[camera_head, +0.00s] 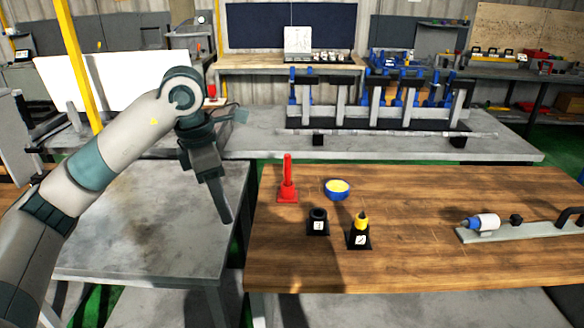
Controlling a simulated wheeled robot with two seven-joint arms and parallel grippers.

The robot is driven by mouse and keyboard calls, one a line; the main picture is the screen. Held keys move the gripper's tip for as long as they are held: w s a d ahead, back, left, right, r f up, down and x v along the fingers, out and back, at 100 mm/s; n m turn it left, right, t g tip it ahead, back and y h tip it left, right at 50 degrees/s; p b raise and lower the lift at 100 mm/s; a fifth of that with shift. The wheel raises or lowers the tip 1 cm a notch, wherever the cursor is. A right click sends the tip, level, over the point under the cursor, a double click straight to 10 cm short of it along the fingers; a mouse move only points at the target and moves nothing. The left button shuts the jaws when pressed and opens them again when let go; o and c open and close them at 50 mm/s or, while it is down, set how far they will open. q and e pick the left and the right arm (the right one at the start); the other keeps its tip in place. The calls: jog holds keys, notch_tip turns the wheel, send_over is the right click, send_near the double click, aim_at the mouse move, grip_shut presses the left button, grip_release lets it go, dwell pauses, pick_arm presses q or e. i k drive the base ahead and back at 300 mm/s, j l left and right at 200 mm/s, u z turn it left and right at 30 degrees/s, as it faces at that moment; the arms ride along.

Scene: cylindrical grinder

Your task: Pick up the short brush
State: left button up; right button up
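No item can be named the short brush with certainty. A short yellow piece with a dark tip (361,220) stands upright in a black labelled holder (359,240) on the wooden table. Left of it stands a second black labelled holder (318,224), in which no brush shows. My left gripper (224,214) points down over the gap between the grey table and the wooden table, left of these items and apart from them. I see its fingers edge-on, so their opening is hidden. No object shows at its tips. My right gripper is not in view.
The wooden table (400,268) also bears a red upright item on a wide base (287,183), a blue bowl with yellow contents (338,188), and a fixture with a white-and-blue bottle (482,223) at right. The grey table (140,235) at left is bare.

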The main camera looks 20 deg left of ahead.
aim_at(287, 158)
jog(key=i, duration=1.35)
